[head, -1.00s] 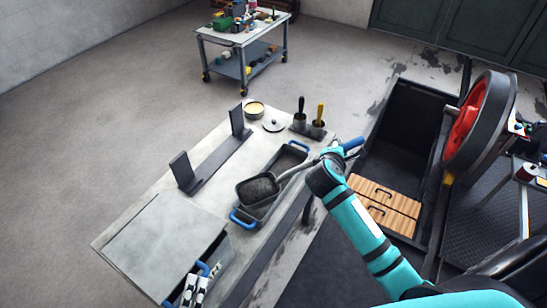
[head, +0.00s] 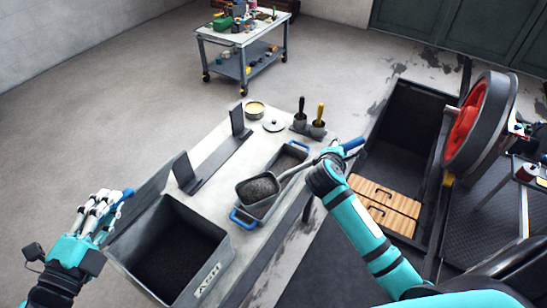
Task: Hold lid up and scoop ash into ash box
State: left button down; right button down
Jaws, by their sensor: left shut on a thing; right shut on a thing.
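The ash box (head: 208,282), a grey metal box marked ASH, stands open at the front left of the bench, its inside dark. Its grey lid (head: 143,205) is raised steeply along the box's left side. My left gripper (head: 112,200) is shut on the lid's blue handle (head: 126,193). My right gripper (head: 333,160) is shut on the scoop, partly hiding its shaft; the blue grip end (head: 354,143) sticks out. The scoop's pan (head: 258,188) holds dark ash and is above the grey ash pan (head: 270,207) with blue handles, right of the ash box.
A dark upright bracket (head: 185,172) stands behind the ash box, with another (head: 237,121) further back. A tin (head: 255,108), a small round lid (head: 273,125) and brushes in holders (head: 318,127) stand at the bench's far end. A dark bin with wooden boards (head: 385,197) is right.

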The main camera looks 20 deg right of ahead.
pick_arm(q)
jog(key=shift+w+a+r, duration=0.55)
jog(key=shift+w, duration=0.2)
jog(key=shift+w+a+r, duration=0.5)
jog(key=shift+w+a, duration=0.05)
jog(key=shift+w, duration=0.2)
pick_arm(e)
jog(key=shift+r, duration=0.1)
jog(key=shift+w+a, duration=0.1)
